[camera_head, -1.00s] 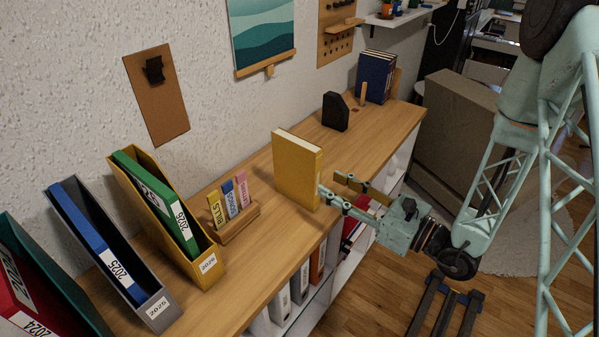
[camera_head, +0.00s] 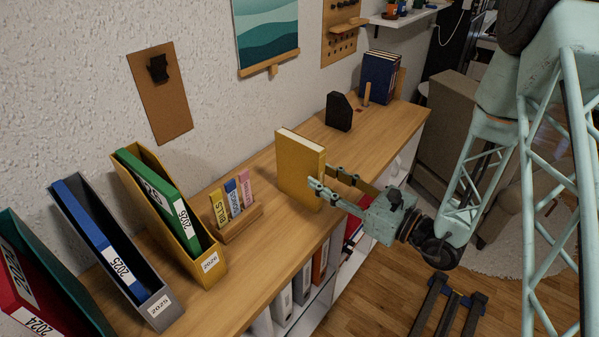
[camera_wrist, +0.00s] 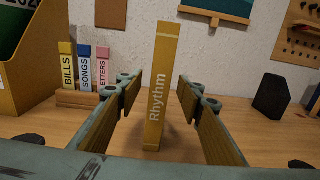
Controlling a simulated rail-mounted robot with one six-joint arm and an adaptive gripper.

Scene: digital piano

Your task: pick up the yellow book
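The yellow book (camera_head: 298,168) stands upright on the wooden shelf top. In the wrist view its spine (camera_wrist: 158,90) reads "Rhythm" and faces me. My gripper (camera_head: 322,176) is at the book's near right edge. In the wrist view my gripper (camera_wrist: 160,95) is open, with one finger on each side of the book. Gaps show between the book and both fingers, so it is not held.
A small wooden holder (camera_head: 236,228) with several labelled tabs stands left of the book. A yellow file box (camera_head: 208,264) and other file boxes stand further left. A black bookend (camera_head: 339,112) and blue books (camera_head: 378,76) are at the back right.

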